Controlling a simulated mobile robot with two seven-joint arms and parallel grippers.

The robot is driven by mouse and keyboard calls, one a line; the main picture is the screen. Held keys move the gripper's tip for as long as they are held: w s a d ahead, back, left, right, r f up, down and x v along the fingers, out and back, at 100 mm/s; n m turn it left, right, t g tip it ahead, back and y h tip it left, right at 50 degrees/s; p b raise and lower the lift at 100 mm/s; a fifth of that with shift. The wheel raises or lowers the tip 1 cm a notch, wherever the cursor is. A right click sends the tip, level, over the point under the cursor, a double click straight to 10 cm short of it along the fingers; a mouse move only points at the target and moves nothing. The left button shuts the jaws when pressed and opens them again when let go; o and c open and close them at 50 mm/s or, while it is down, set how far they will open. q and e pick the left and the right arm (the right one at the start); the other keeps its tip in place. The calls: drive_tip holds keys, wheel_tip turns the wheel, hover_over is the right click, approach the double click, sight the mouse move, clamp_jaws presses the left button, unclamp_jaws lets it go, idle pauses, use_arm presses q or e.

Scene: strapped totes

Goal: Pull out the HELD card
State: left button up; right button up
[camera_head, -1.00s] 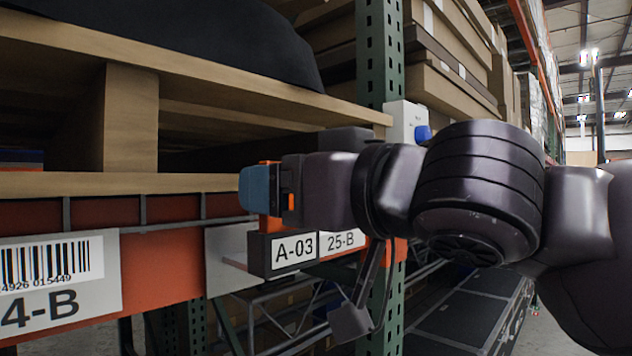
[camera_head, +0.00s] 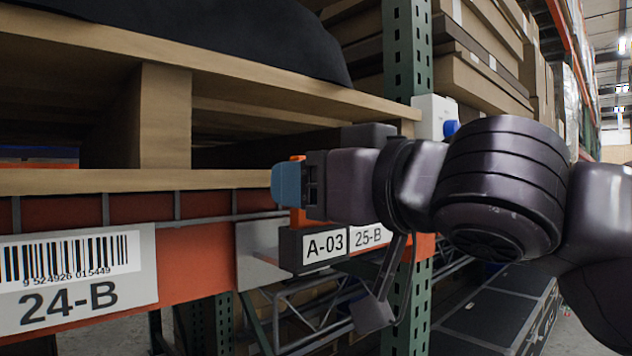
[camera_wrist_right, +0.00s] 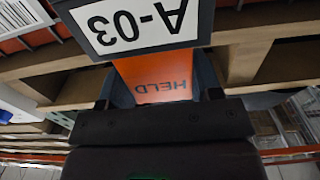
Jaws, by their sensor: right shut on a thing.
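The orange HELD card (camera_wrist_right: 158,79) stands in the dark holder labelled A-03 (camera_head: 325,246); its lettering is upside down in the right wrist view. In the head view only bits of the card's orange (camera_head: 298,217) show around the fingers. My right gripper (camera_head: 288,185) is shut on the card, just above the A-03 label, with its blue fingertips on either side of it. The A-03 label (camera_wrist_right: 135,22) also shows in the wrist view, and the card's lower end is hidden behind the holder. My left gripper is not in view.
The holder sits at the orange beam (camera_head: 195,262) beside a grey plate and the 24-B barcode label (camera_head: 75,275). A wooden pallet (camera_head: 165,115) lies above the beam. A green upright (camera_head: 405,50) with a white box (camera_head: 432,117) stands behind my right wrist.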

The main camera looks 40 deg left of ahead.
drive_tip(key=shift+r+p, duration=1.05)
drive_tip(key=shift+r, duration=0.25)
drive_tip(key=shift+r+p, duration=0.45)
drive_tip(key=shift+r, duration=0.7)
drive_tip(key=shift+d, duration=0.1)
drive_tip(key=d, duration=1)
drive_tip(key=shift+s, duration=0.4)
drive_tip(key=shift+a, duration=0.1)
